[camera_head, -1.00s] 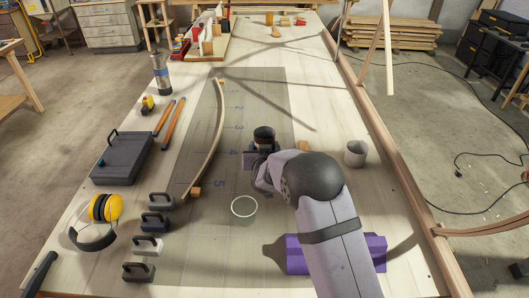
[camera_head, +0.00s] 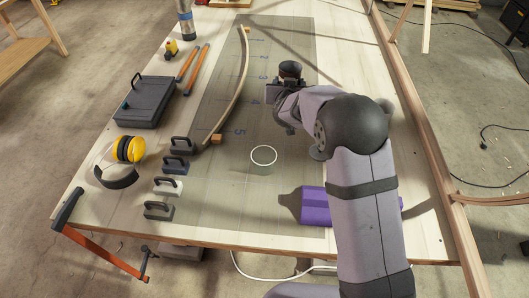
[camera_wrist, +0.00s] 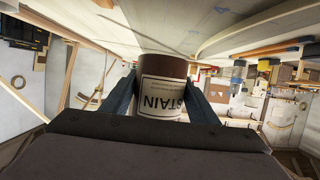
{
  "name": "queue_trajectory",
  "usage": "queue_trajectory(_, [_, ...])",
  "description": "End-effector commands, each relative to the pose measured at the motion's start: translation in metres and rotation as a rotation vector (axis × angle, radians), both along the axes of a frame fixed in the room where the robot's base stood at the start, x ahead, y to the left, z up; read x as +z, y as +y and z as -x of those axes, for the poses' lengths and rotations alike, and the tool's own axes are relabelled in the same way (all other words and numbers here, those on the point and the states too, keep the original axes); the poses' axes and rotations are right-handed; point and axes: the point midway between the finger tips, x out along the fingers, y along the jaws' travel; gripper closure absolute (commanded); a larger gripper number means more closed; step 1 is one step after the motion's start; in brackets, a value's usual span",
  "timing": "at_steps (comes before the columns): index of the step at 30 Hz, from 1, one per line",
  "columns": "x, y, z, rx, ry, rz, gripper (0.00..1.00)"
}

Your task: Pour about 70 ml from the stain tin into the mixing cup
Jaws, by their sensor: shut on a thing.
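My gripper (camera_head: 284,93) is shut on the stain tin (camera_head: 290,71), a dark tin that looks upright in the head view. In the wrist view the tin (camera_wrist: 162,88) sits between the two fingers. Its brown band and pale label with the word STAIN appear upside down there. The tin's contents cannot be seen.
A bent lath (camera_head: 242,78) stands on the mat to the left. Several handled weights (camera_head: 172,165), yellow earmuffs (camera_head: 128,149) and a dark case (camera_head: 147,100) lie along the left side. A purple object (camera_head: 314,205) lies near the front edge, partly behind my arm.

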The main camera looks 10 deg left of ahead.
Motion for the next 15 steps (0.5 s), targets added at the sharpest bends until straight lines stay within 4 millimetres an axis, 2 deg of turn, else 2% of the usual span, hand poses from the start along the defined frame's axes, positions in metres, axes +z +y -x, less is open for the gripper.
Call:
queue_trajectory(8, [0.003,0.033,0.015,0.01,-0.01,-0.013,0.74])
queue_trajectory(11, [0.004,0.049,0.024,0.013,-0.013,-0.017,0.74])
queue_trajectory(15, [0.006,0.082,0.045,0.02,-0.016,-0.027,0.74])
